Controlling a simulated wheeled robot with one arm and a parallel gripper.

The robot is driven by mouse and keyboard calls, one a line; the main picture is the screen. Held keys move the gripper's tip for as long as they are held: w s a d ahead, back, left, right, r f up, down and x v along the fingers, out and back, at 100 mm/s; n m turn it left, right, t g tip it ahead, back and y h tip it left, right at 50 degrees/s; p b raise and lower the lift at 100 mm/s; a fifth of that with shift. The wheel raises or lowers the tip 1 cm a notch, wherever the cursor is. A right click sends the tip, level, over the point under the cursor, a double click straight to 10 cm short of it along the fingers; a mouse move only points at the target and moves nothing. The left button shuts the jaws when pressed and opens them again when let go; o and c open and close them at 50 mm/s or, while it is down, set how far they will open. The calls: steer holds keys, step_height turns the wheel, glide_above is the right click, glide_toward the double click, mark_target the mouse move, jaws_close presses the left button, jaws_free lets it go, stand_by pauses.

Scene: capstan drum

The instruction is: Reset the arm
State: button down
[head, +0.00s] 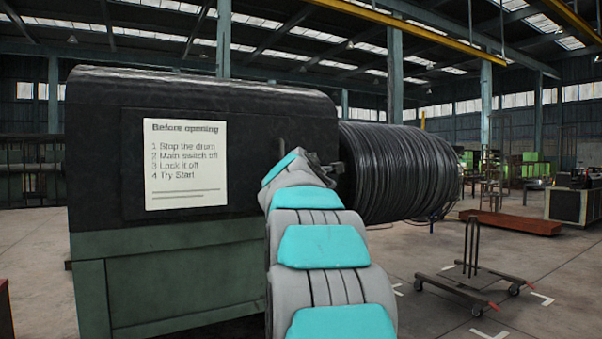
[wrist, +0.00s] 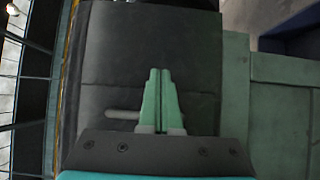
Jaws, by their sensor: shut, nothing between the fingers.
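My arm reaches up through the middle of the head view, in front of the machine housing (head: 100,150), with a black upper part and a green base. My gripper (wrist: 160,72) shows in the wrist view as two pale green fingers pressed together with nothing between them. They are in front of a dark panel (wrist: 190,45). In the head view the fingers are hard to make out at the arm's end. A short pale grey bar (wrist: 122,114) shows left of the fingers in the wrist view; I cannot tell what it belongs to.
A sign (head: 186,165) headed "Before opening" is on the housing, left of my arm. A drum wound with black cable (head: 400,172) sticks out at the right. A wheeled trolley (head: 470,280) stands on the floor at right. A rusty red beam (head: 510,222) lies behind it.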

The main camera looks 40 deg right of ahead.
steer(key=shift+s+a, duration=0.25)
steer(key=shift+s, duration=0.7)
steer(key=shift+s+a, duration=0.25)
steer(key=shift+s, duration=0.75)
steer(key=shift+s+a, duration=0.25)
steer(key=shift+s, duration=0.7)
steer(key=s+a+f+m+g+y, duration=0.2)
steer(key=s+a+f+g+y, duration=0.15)
steer(key=a+f, duration=1.05)
steer(key=s+a+f+m+g+y, duration=0.25)
steer(key=a+f+y, duration=0.25)
steer(key=a+f, duration=0.85)
steer(key=s+a+f+m+g+y, duration=0.1)
steer(key=s+a+f+g, duration=0.1)
steer(key=s+a+f, duration=0.3)
steer(key=s+a+f+m+g+y, duration=0.1)
steer(key=s+a+f+g+y, duration=0.1)
steer(key=s+a+f, duration=0.4)
steer(key=s+a+f+m+g+y, duration=0.1)
steer(key=s+a+f+g+y, duration=0.1)
steer(key=s+a+f, duration=0.4)
steer(key=s+f+g, duration=0.1)
steer(key=s+f, duration=0.4)
steer(key=s, duration=0.4)
steer(key=shift+s, duration=0.35)
steer(key=shift+f+m, duration=0.1)
steer(key=shift+m, duration=0.15)
